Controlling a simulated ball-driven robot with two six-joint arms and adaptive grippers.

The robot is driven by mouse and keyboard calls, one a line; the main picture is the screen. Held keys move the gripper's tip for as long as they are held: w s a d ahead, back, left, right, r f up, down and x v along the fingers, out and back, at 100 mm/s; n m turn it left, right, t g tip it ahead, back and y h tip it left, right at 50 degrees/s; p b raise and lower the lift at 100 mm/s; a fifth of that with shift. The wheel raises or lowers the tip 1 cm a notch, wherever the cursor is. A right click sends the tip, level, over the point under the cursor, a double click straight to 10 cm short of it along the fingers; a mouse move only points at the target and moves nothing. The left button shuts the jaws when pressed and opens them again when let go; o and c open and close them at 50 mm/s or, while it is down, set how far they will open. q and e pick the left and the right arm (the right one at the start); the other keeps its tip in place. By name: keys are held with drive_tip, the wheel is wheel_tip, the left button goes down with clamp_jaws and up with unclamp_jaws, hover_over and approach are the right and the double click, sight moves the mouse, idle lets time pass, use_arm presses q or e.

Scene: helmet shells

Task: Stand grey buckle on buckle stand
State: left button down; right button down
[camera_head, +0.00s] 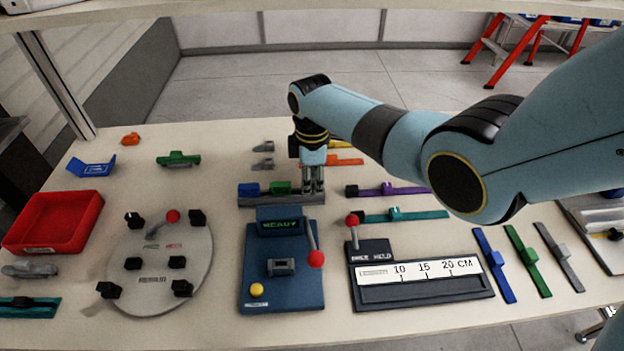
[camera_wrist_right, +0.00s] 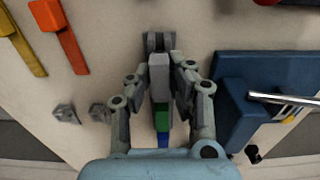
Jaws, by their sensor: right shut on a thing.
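The buckle stand (camera_head: 265,201) is a low grey rail behind the blue machine. A blue buckle (camera_head: 249,189) and a green buckle (camera_head: 281,187) stand on it from the left. My right gripper (camera_head: 313,188) points down at the rail's right end, right of the green buckle. It is shut on a grey buckle, mostly hidden by the fingers; a grey piece shows between the fingertips in the wrist view (camera_wrist_right: 159,68). I cannot tell whether it touches the stand. The green buckle also shows in the wrist view (camera_wrist_right: 162,117). My left gripper is out of view.
Two loose grey pieces (camera_head: 263,163) lie behind the rail. The blue machine (camera_head: 280,290) with a red-knobbed lever stands in front. Purple (camera_head: 415,189) and teal (camera_head: 425,215) straps lie to the right. A round grey fixture (camera_head: 160,262) and red tray (camera_head: 55,220) are left.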

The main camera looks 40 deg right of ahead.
sight(312, 180)
drive_tip(key=shift+f, duration=0.35)
drive_tip(key=c, duration=1.1)
unclamp_jaws()
drive_tip(key=shift+c, duration=0.2)
drive_tip(key=shift+r, duration=0.1)
wheel_tip(312, 180, up, 12)
